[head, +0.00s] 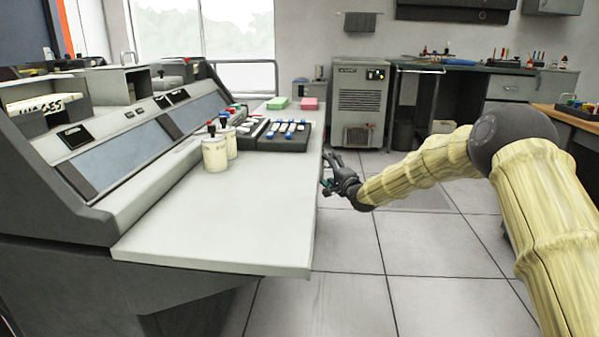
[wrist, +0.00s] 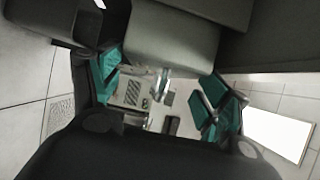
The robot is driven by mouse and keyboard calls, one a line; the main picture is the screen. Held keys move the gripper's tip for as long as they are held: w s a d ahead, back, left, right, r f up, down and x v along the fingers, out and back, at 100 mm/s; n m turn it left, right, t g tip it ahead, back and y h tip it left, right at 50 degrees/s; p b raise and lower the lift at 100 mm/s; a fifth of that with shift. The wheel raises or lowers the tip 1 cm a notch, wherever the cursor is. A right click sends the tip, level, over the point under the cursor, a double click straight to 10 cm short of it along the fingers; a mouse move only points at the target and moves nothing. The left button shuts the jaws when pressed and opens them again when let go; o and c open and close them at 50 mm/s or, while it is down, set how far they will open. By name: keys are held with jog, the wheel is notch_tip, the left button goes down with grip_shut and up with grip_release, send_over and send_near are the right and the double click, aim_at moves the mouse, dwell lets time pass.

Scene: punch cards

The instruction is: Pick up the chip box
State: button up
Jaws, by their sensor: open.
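I cannot tell for sure which thing is the chip box. In the wrist view, a pale grey-green block (wrist: 172,42) with rounded edges stands close, just beyond and between my fingertips; it may be the chip box or part of the desk. My gripper (wrist: 160,88) is open, with teal finger pads on both sides and nothing held between them. In the head view my gripper (head: 328,180) is small and dark, beside the right edge of the grey desk (head: 220,215). What lies below that edge is hidden there.
On the desk stand two cream canisters (head: 215,153), a dark tray (head: 284,136) with blue and white items, a green block (head: 278,103) and a pink block (head: 309,103). A grey cabinet (head: 358,100) stands behind. The tiled floor (head: 420,270) right of the desk is clear.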

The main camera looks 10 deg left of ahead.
jog(key=shift+b+x, duration=0.35)
jog(key=shift+x, duration=0.9)
jog(key=c, duration=1.2)
jog(key=shift+c, duration=0.5)
jog(key=shift+r+p, duration=0.15)
jog(key=shift+p, duration=0.25)
jog(key=shift+r+p, duration=0.15)
jog(key=shift+p, duration=0.2)
jog(key=d+p, duration=0.5)
jog(key=d, duration=1.3)
jog(key=shift+p, duration=0.35)
jog(key=shift+p, duration=0.3)
